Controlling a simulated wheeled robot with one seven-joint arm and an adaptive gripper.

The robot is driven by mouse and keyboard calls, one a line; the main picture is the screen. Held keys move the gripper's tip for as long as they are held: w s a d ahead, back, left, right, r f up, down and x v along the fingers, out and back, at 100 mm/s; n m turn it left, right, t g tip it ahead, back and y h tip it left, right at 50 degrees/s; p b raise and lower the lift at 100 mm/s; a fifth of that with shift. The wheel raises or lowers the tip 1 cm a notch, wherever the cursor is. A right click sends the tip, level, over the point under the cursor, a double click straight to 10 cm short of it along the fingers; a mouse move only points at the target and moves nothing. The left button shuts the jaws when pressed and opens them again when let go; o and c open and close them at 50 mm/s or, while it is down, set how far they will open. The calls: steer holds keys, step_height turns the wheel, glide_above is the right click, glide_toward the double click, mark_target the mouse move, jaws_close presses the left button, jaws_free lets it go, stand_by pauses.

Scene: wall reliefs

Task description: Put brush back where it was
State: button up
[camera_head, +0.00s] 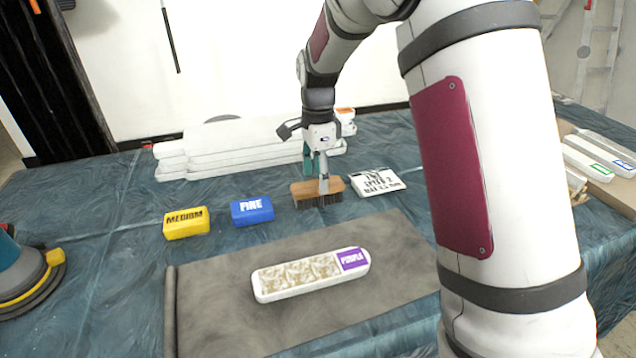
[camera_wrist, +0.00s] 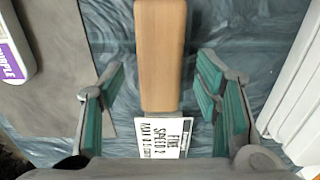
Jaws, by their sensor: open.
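The brush (camera_head: 308,194) has a wooden back and dark bristles. It rests bristles down on the blue cloth table, to the left of a white label card (camera_head: 378,182). My gripper (camera_head: 318,172) is over the brush, pointing down. In the wrist view the brush's wooden back (camera_wrist: 160,55) lies between the open fingers of my gripper (camera_wrist: 163,95), with a gap on each side. The card (camera_wrist: 158,135) shows beyond the brush's end, partly covered by my gripper's body.
A yellow block (camera_head: 186,224) and a blue block (camera_head: 252,211) sit left of the brush. A white relief with a purple label (camera_head: 300,277) lies on the grey mat (camera_head: 215,320) in front. White panels (camera_head: 220,150) are stacked behind. A sander (camera_head: 30,275) stands at far left.

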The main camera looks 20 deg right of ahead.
step_height(320, 180, up, 8)
steer(key=p, duration=0.1)
steer(key=s+r+n, duration=0.4)
steer(key=s+r, duration=0.3)
steer(key=s, duration=0.2)
steer(key=s+f+n+t, duration=0.1)
steer(key=s+n, duration=1.3)
steer(key=s, duration=1.7)
steer(key=shift+f, duration=0.3)
step_height(320, 180, up, 16)
steer(key=t+p, duration=0.3)
steer(key=p, duration=1.1)
steer(key=shift+d+f, duration=0.15)
steer(key=shift+f, duration=0.05)
